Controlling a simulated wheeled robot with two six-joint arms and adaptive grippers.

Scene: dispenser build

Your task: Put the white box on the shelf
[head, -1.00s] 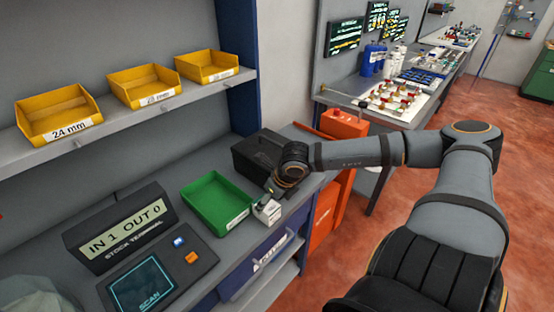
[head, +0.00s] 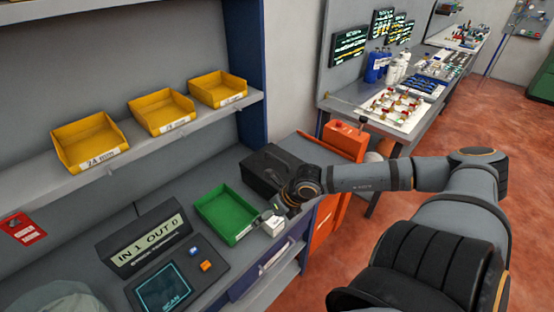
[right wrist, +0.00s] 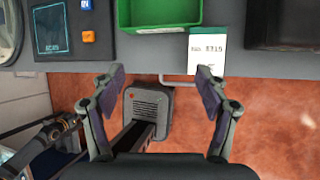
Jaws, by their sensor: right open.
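The white box (head: 273,226) stands near the front edge of the grey counter, to the right of the green tray (head: 226,212). In the right wrist view the white box (right wrist: 207,50) shows its printed label and lies beyond the right fingertip. My right gripper (right wrist: 160,82) is open and empty, its two fingers apart. In the head view my right gripper (head: 272,211) is close beside the box, its fingers partly hidden. I cannot tell whether it touches the box. The grey shelf (head: 70,182) is above the counter and holds yellow bins. My left gripper is out of view.
Yellow bins (head: 90,141) stand in a row on the shelf, with bare strips between them. A dark case (head: 268,168) is behind my right wrist. The stock terminal (head: 148,238) and scan pad (head: 170,285) are left of the green tray. A counter edge borders open floor.

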